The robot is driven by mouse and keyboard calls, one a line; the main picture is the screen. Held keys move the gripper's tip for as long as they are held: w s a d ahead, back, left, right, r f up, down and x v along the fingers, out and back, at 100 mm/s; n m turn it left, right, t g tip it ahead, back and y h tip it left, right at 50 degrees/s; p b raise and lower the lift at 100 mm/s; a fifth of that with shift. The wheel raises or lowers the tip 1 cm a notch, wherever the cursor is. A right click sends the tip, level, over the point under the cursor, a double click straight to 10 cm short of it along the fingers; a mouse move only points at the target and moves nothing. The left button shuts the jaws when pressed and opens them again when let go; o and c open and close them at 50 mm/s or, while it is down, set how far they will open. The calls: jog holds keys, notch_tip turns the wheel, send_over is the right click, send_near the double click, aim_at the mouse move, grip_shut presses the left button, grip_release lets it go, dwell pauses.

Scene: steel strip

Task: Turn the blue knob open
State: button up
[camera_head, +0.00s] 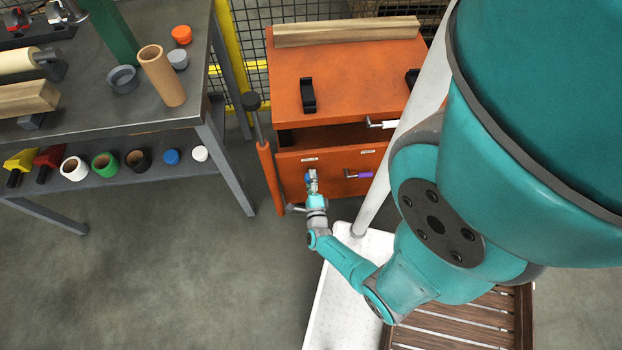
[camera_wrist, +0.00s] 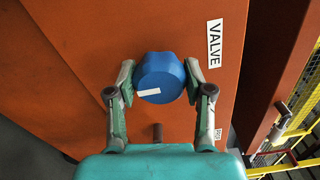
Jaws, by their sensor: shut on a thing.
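The blue knob (camera_wrist: 160,72) sits on the front of the orange cabinet (camera_head: 335,85), beside a white label reading VALVE (camera_wrist: 214,44). A white mark lies across the knob's face, tilted slightly from level in the wrist view. My gripper (camera_wrist: 160,80) has one finger on each side of the knob and is shut on it. In the head view my gripper (camera_head: 312,184) is at the cabinet's front, and little of the knob shows past it.
A purple handle (camera_head: 365,175) is on the cabinet front to the right. A dark-topped upright lever (camera_head: 251,101) stands left of the cabinet. A workbench (camera_head: 130,100) with several objects is farther left.

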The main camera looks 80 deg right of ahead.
jog(key=o, duration=1.1)
jog(key=shift+o, duration=0.2)
jog(key=v, duration=1.2)
dwell(0.3)
